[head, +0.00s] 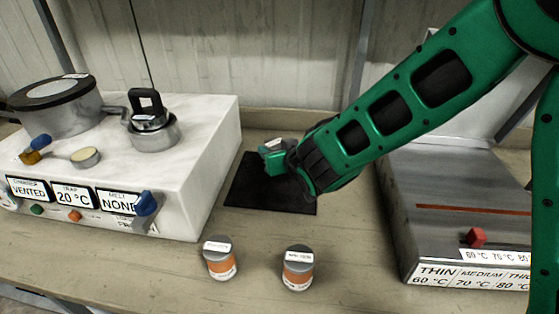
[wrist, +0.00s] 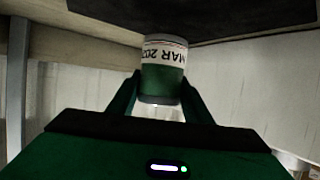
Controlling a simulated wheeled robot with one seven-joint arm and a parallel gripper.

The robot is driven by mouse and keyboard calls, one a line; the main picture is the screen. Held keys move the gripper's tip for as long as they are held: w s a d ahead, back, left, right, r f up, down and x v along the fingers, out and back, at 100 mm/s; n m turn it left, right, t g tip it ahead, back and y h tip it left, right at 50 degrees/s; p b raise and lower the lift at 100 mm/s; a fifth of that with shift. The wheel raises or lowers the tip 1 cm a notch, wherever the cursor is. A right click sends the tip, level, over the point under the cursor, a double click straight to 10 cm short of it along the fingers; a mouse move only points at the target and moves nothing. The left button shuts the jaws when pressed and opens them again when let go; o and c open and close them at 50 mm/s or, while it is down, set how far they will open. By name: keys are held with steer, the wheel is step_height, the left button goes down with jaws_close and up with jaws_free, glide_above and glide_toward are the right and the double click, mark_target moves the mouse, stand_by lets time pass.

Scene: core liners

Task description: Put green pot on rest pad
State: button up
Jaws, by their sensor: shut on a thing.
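The green pot (wrist: 163,78) has a white label with a date and sits between the fingers of my gripper (wrist: 160,92) in the wrist view. My gripper is shut on it. In the head view the green pot (head: 272,150) shows partly at the tip of the arm, with a pale label; the gripper hides the rest. The rest pad is a black flat mat (head: 250,192) on the bench, and the pot is over or near its far part. It also shows as a dark surface (wrist: 210,12) in the wrist view. I cannot tell whether pot and pad touch.
A white apparatus (head: 212,170) with a large pan (head: 62,112) and a small lidded pot (head: 152,130) stands left. Two orange-banded pots (head: 220,260) (head: 298,270) stand in front. A grey heater unit (head: 440,230) with a red knob (head: 475,237) stands right.

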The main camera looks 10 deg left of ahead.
steer(key=shift+f, duration=1.9)
steer(key=shift+f, duration=0.15)
steer(key=o, duration=1.2)
steer(key=shift+c, duration=0.2)
steer(key=shift+s+d+r, duration=0.1)
steer(key=shift+s+r, duration=0.05)
steer(key=shift+r, duration=0.05)
steer(key=v, duration=1.1)
steer(key=shift+s+r, duration=0.15)
steer(key=shift+s, duration=0.1)
steer(key=shift+d, duration=0.15)
